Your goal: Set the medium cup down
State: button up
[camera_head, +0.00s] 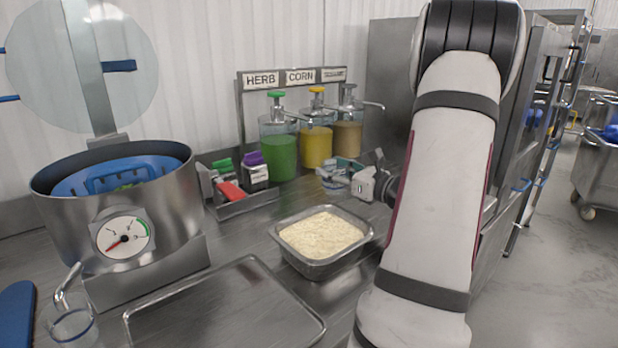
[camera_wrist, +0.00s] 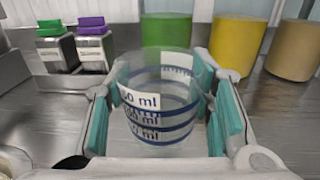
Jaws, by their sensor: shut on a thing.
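The medium cup (camera_wrist: 158,100) is a clear cup with blue rings and white ml labels. In the wrist view it is upright between the teal pads of my gripper (camera_wrist: 162,115), which is shut on it. In the head view the cup (camera_head: 333,170) shows only in part, behind the rice pan and in front of the dispensers. My gripper (camera_head: 350,178) reaches it from the right. Whether the cup's base touches the counter cannot be told.
A metal pan of rice (camera_head: 320,266) stands nearer on the counter. Green (camera_head: 279,150), yellow (camera_head: 316,142) and tan (camera_head: 347,136) dispensers stand behind the cup. A rack with red, green and purple items (camera_head: 240,204) is to the left. An empty tray (camera_head: 225,312) lies in front.

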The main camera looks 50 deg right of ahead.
aim_at(343, 186)
jog(key=w, duration=0.5)
jog(key=w+d, duration=0.1)
jog(key=w, duration=0.2)
jog(key=shift+w+d+b, duration=0.1)
jog(key=shift+b, duration=0.2)
jog(key=f, duration=0.2)
jog(key=f+b, duration=0.1)
jog(key=shift+w+f, duration=0.2)
jog(key=shift+f, duration=0.15)
jog(key=o, duration=1.2)
jog(key=shift+f, duration=0.1)
jog(key=shift+c, duration=0.2)
jog(key=shift+s+r, duration=0.1)
jog(key=shift+r, duration=0.15)
jog(key=s, duration=0.4)
jog(key=s+a+p, duration=0.1)
jog(key=s, duration=0.6)
jog(key=shift+s+a, duration=0.35)
jog(key=shift+s, duration=0.05)
